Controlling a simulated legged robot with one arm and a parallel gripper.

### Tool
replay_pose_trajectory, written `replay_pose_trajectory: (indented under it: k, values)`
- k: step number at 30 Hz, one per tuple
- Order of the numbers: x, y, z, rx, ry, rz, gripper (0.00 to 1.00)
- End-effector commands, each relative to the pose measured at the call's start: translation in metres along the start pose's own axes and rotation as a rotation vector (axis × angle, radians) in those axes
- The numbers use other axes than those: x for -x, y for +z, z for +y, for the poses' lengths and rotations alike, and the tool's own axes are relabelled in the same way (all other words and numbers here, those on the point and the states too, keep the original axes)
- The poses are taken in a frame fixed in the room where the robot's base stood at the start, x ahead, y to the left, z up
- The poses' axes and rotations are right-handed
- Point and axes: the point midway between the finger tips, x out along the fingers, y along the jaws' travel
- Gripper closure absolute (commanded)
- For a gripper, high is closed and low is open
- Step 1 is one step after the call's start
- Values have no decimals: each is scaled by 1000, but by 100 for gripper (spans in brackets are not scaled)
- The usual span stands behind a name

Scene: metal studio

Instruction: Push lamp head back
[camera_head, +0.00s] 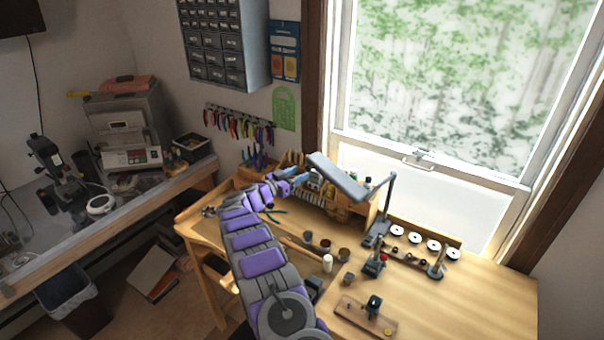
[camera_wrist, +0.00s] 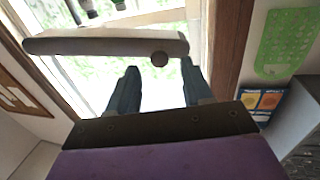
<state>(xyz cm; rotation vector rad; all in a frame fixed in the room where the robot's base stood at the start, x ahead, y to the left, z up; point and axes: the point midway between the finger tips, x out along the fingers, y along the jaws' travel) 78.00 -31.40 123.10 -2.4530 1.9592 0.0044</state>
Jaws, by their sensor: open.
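The desk lamp's long grey head (camera_head: 338,177) is tilted, its left end higher than its right. It joins a thin upright post (camera_head: 387,197) above the wooden workbench. My gripper (camera_head: 303,177) is open and empty, close to the left end of the lamp head. In the wrist view the lamp head (camera_wrist: 95,47) is a pale bar across the upper part, with a round brown knob (camera_wrist: 160,59) near its right end. The fingers of my gripper (camera_wrist: 156,78) point at it, one either side of the knob; whether they touch it I cannot tell.
A window (camera_head: 450,90) is behind the lamp. A drawer cabinet (camera_head: 215,45) and a pliers rack (camera_head: 238,127) hang on the wall. The bench's right front is clear.

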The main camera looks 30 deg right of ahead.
Motion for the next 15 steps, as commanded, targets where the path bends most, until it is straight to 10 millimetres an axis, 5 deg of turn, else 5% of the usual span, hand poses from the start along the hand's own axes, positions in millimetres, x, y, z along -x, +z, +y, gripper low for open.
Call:
replay_pose_trajectory:
  k: [15]
  values:
    - [111, 1, -3, 1, -5, 1, 50]
